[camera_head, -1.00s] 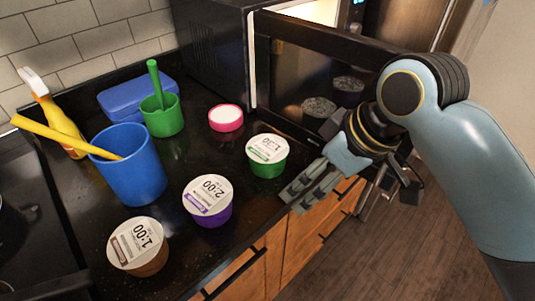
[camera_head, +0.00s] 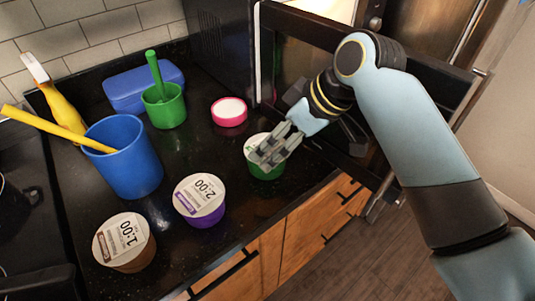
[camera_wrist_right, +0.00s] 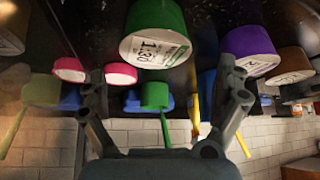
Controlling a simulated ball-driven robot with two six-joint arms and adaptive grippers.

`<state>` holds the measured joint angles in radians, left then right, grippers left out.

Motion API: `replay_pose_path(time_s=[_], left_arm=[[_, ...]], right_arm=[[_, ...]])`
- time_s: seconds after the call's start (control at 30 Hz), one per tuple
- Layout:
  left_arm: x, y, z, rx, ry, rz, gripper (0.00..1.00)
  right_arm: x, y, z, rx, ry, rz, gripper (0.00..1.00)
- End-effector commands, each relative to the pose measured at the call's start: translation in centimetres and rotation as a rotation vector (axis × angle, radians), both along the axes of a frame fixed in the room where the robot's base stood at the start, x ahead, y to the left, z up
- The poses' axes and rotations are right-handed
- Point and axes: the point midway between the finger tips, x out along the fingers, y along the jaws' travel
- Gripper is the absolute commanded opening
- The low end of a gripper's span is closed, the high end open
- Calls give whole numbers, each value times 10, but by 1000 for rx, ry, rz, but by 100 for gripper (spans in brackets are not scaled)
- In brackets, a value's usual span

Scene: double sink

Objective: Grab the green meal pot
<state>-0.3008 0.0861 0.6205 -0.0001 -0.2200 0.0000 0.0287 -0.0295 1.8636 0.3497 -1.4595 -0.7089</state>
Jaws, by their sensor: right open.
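The green meal pot (camera_head: 266,170) stands upright on the black counter, with a white lid. In the head view my right gripper (camera_head: 266,155) reaches over it from the right and covers part of its lid. In the right wrist view the green pot (camera_wrist_right: 157,32) appears at the top centre, beyond the open fingers of the right gripper (camera_wrist_right: 165,85), with nothing between them. I cannot tell whether the fingers touch the pot. My left gripper does not show.
A purple-banded pot (camera_head: 200,200) and a brown pot (camera_head: 125,243) stand nearer the front. A pink-rimmed tub (camera_head: 229,111), green mortar (camera_head: 165,108) and blue cup (camera_head: 127,163) stand behind and left. The open microwave door (camera_head: 300,65) is close to my right arm.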

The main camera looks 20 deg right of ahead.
Motion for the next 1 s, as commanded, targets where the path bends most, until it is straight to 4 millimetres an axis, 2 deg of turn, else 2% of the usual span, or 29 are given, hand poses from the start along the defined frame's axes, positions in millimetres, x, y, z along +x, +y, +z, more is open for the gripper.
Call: replay_pose_path(time_s=[0.17,0.47,0.73,1.0], left_arm=[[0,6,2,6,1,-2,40],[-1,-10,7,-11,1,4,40],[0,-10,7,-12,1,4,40],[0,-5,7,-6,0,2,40]], right_arm=[[6,5,-12,-1,2,1,100],[24,17,-49,0,2,0,100],[25,18,-53,-1,0,-1,100],[25,18,-52,-1,0,-1,66]])
